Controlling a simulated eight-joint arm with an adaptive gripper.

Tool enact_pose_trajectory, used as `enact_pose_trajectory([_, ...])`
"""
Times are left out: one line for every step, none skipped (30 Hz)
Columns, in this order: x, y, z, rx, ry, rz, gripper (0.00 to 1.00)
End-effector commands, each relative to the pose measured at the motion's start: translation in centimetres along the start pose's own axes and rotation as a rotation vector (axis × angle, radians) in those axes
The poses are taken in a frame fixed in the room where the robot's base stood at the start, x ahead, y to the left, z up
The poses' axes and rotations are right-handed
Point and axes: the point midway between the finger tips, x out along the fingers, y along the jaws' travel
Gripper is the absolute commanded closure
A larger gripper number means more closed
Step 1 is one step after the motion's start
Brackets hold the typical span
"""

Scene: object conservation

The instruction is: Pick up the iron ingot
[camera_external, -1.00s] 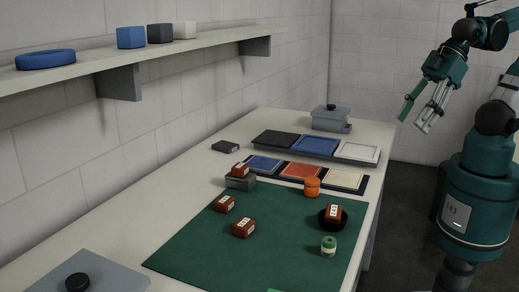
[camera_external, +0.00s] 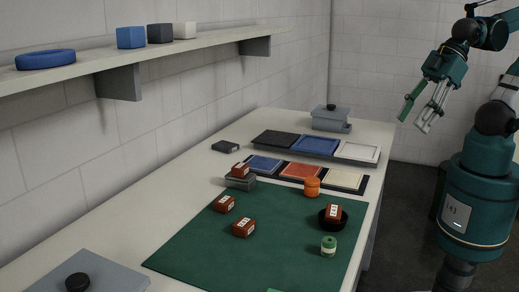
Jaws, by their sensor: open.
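Several red-brown blocks with white labels are on the table; the labels are too small to read, so I cannot tell which thing is the iron ingot. Two red-brown blocks (camera_external: 243,229) lie on the green mat (camera_external: 200,254). Another red-brown block (camera_external: 240,170) sits on a grey block (camera_external: 240,184) at the mat's far edge. One more red-brown block (camera_external: 333,213) rests in a black dish (camera_external: 329,223). A dark grey block (camera_external: 225,147) lies near the wall. My gripper (camera_external: 413,124) is open and empty, in the air right of the table, apart from all blocks.
An orange round object (camera_external: 312,187) and a green-and-white cylinder (camera_external: 328,246) stand on the right. Coloured trays (camera_external: 300,171) and a grey lidded box (camera_external: 331,118) are farther back. A shelf (camera_external: 100,63) overhangs the left side.

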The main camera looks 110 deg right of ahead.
Motion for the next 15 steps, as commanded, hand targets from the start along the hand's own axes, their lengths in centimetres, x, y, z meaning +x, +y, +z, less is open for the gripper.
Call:
enact_pose_trajectory([0.0,0.0,0.0,0.0,0.0,0.0,0.59])
enact_pose_trajectory([0.0,0.0,0.0,0.0,0.0,0.0,0.59])
enact_pose_trajectory([0.0,0.0,0.0,0.0,0.0,0.0,0.59])
enact_pose_trajectory([0.0,0.0,0.0,0.0,0.0,0.0,0.59])
enact_pose_trajectory([0.0,0.0,0.0,0.0,0.0,0.0,0.59])
enact_pose_trajectory([0.0,0.0,0.0,0.0,0.0,0.0,0.59])
enact_pose_trajectory([0.0,0.0,0.0,0.0,0.0,0.0,0.59])
enact_pose_trajectory([0.0,0.0,0.0,0.0,0.0,0.0,0.59])
enact_pose_trajectory([0.0,0.0,0.0,0.0,0.0,0.0,0.59])
enact_pose_trajectory([0.0,-0.01,-0.02,-0.001,0.0,0.0,0.59])
enact_pose_trajectory([0.0,-0.01,-0.05,-0.001,-0.001,0.0,0.59])
enact_pose_trajectory([0.01,-0.01,-0.11,-0.003,-0.002,0.0,0.59])
enact_pose_trajectory([0.01,-0.02,-0.16,-0.005,-0.003,0.0,0.59])
enact_pose_trajectory([0.02,-0.03,-0.24,-0.007,-0.004,0.0,0.59])
enact_pose_trajectory([0.04,-0.04,-0.38,-0.012,-0.007,0.0,0.59])
